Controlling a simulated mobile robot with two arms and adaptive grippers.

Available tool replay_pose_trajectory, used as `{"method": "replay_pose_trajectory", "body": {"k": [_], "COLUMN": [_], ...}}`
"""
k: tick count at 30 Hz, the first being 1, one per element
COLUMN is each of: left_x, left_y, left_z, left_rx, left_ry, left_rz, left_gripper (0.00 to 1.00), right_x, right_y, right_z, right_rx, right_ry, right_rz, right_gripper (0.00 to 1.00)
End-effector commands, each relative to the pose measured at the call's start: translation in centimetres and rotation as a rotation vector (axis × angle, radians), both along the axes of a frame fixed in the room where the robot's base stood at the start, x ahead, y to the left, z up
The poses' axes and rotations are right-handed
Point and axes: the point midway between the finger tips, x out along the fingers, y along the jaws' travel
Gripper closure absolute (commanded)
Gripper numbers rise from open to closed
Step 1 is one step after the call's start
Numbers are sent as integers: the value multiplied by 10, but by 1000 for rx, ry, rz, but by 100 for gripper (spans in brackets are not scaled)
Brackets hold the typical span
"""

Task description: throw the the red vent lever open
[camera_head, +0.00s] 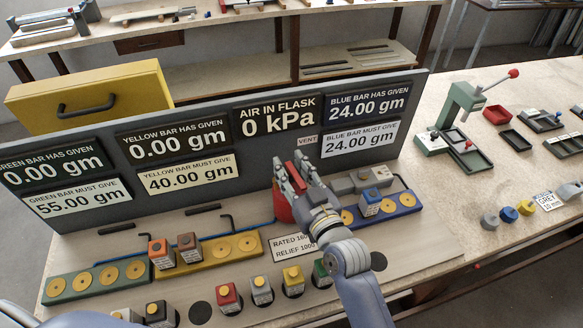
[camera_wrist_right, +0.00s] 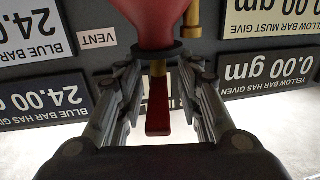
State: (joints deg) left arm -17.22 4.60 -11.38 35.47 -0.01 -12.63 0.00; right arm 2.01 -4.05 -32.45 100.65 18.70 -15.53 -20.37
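The red vent lever (camera_wrist_right: 158,120) is a short red bar on a brass stem at the neck of the red flask (camera_wrist_right: 152,20). In the head view the lever (camera_head: 291,173) shows between the fingers of my right gripper (camera_head: 291,165), in front of the grey panel, and the flask (camera_head: 282,208) is partly hidden by the hand. In the right wrist view my right gripper (camera_wrist_right: 160,85) has its fingers apart, one on each side of the lever, with gaps to both. My left gripper is not in view.
The grey panel (camera_head: 200,205) stands close behind the lever; its sign reads 0 kPa for air in the flask. Blocks with colored buttons and weights stand around the front board. A green press (camera_head: 462,100) and trays stand at right.

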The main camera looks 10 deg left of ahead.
Motion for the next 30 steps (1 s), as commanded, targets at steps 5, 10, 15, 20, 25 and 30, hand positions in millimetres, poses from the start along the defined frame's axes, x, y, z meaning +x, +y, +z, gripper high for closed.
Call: {"method": "replay_pose_trajectory", "body": {"k": [5, 10, 15, 20, 25, 30], "left_x": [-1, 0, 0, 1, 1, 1], "left_y": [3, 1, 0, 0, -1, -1], "left_z": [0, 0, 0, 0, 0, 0], "left_rx": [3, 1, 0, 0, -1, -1], "left_ry": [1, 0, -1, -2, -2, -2], "left_rz": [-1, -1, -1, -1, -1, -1], "left_gripper": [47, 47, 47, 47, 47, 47], "right_x": [-5, -24, -53, -77, -92, -95], "right_y": [-4, -19, -41, -59, -70, -73], "right_z": [-1, -1, -1, -1, -1, 0], "right_rx": [-1, -2, -3, -3, -1, 1], "right_ry": [0, 1, 2, 2, 2, 1], "right_rz": [-1, 0, 1, 1, 1, 1], "right_gripper": [67, 67, 67, 67, 67, 67]}}
